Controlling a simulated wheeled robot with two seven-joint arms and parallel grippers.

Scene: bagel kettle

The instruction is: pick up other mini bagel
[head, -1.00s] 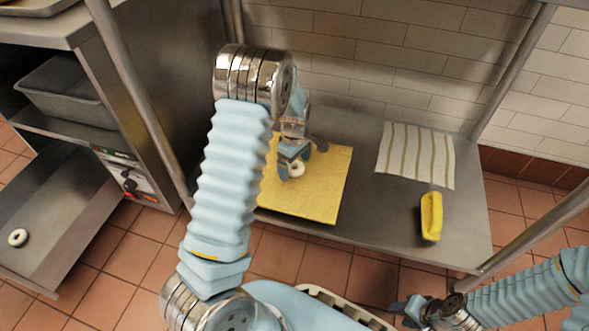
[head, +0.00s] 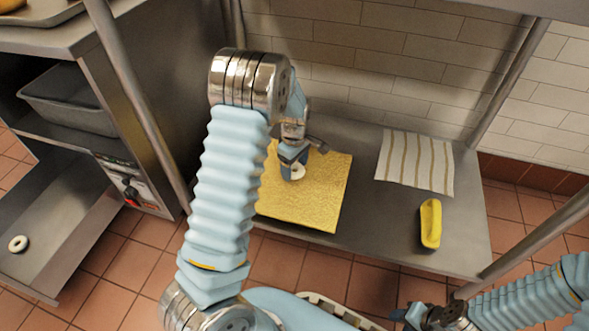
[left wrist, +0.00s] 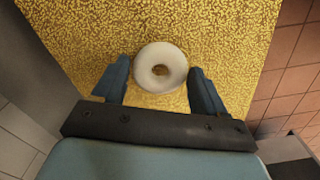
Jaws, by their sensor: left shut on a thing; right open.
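A pale mini bagel (head: 295,174) is on the yellow textured board (head: 325,195); it also shows in the left wrist view (left wrist: 148,78). My left gripper (head: 293,165) points down over the board and is shut on this bagel, with one finger on each side in the left wrist view (left wrist: 160,82). I cannot tell whether the bagel is clear of the board. Another mini bagel (head: 18,244) lies on the low metal shelf at the far left. My right gripper (head: 402,314) is open at the bottom right, away from the table.
A striped cloth (head: 415,162) and a yellow holder-like object (head: 430,223) lie on the metal table (head: 370,225) right of the board. A grey bin (head: 70,98) sits in the cabinet at left. Metal posts and the tiled wall bound the table.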

